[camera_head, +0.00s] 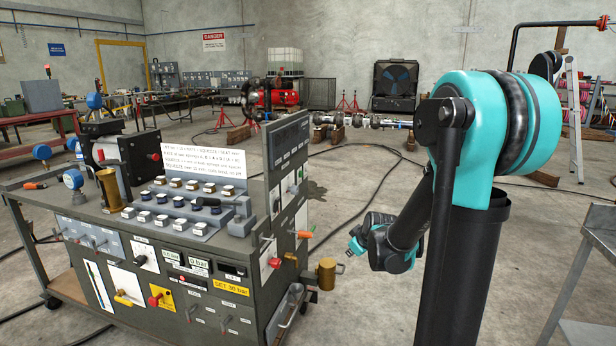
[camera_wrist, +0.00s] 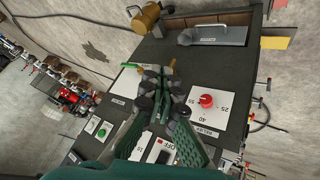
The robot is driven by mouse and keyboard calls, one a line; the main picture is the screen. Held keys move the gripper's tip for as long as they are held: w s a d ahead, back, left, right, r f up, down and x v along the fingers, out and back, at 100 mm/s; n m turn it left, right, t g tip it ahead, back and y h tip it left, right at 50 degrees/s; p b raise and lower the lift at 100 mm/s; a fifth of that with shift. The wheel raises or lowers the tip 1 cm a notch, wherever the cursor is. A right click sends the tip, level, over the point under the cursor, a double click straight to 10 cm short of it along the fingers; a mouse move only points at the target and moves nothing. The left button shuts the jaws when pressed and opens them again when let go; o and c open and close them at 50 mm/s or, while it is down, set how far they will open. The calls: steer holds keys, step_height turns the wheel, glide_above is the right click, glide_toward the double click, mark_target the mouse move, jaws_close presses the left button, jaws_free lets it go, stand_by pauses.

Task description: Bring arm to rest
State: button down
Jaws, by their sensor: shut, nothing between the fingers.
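My gripper (camera_wrist: 163,88) shows in the wrist view with its dark fingers together and nothing between them. It appears over the side panel of the grey test bench, apparently clear of it, though the gap is hard to judge. In the head view my arm is folded, and its teal and black wrist end (camera_head: 385,243) hangs low to the right of the bench (camera_head: 190,265). The fingertips are small there and point left toward the bench. A flanged spool (camera_head: 362,120) lies on supports in the background, away from my arm.
The bench side carries a red knob (camera_wrist: 206,101), a green button (camera_wrist: 102,133) and a brass cylinder (camera_head: 327,273) that sticks out near my gripper. A grey table edge (camera_head: 580,270) stands at right. Open concrete floor lies behind, crossed by a black hose (camera_head: 405,157).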

steer(key=s+d+f+m+g, duration=0.1)
steer(key=s+m, duration=0.2)
steer(key=s, duration=0.5)
steer(key=s+d+f+m+g+h, duration=0.1)
steer(key=s+d+f+m, duration=0.1)
steer(key=s, duration=0.7)
steer(key=s+d+f+m+g+h, duration=0.1)
steer(key=s+d+m, duration=0.1)
steer(key=s, duration=0.6)
steer(key=shift+s+f+m+g, duration=0.25)
steer(key=shift+s+m+g, duration=0.15)
steer(key=shift+m, duration=0.4)
